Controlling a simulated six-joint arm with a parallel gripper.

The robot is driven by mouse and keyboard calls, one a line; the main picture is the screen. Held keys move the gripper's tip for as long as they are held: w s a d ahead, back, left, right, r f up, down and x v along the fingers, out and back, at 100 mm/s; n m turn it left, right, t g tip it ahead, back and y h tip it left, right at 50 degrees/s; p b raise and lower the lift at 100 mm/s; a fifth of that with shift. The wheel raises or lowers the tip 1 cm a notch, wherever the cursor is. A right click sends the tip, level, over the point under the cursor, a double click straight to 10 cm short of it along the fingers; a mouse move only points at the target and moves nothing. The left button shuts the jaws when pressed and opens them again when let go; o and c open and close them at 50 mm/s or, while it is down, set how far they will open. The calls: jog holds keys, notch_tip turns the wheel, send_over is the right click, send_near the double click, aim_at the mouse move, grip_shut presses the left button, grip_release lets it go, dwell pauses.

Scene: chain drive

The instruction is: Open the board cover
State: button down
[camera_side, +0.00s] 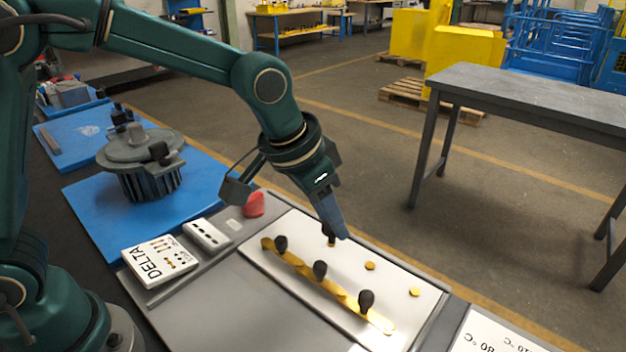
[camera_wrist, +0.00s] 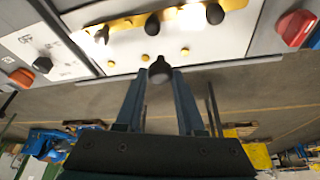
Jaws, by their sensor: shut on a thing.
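A white board (camera_side: 300,240) is set in the grey bench top; it also shows in the wrist view (camera_wrist: 135,60). A brass strip (camera_side: 345,297) with three black knobs (camera_side: 320,270) runs along it. Two brass discs (camera_side: 369,265) lie on the board's far side. My gripper (camera_side: 334,236) is over the far edge of the board, beside the strip. It is shut on a separate small black knob (camera_wrist: 158,70), seen between the fingertips in the wrist view. Whether this knob touches the board is hard to tell. No separate cover can be made out.
A red knob (camera_side: 253,204) stands at the board's left corner. A white DELTA panel (camera_side: 158,262) lies at the left, near a grey motor-like part (camera_side: 142,165) on a blue mat (camera_side: 105,215). A printed white panel (camera_side: 490,335) is at the lower right.

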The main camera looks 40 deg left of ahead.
send_over(293, 280)
jog(key=s, duration=0.2)
jog(key=shift+a+r, duration=0.1)
jog(key=shift+a, duration=0.25)
jog(key=c, duration=0.5)
grip_release()
jog(key=shift+v, duration=2.55)
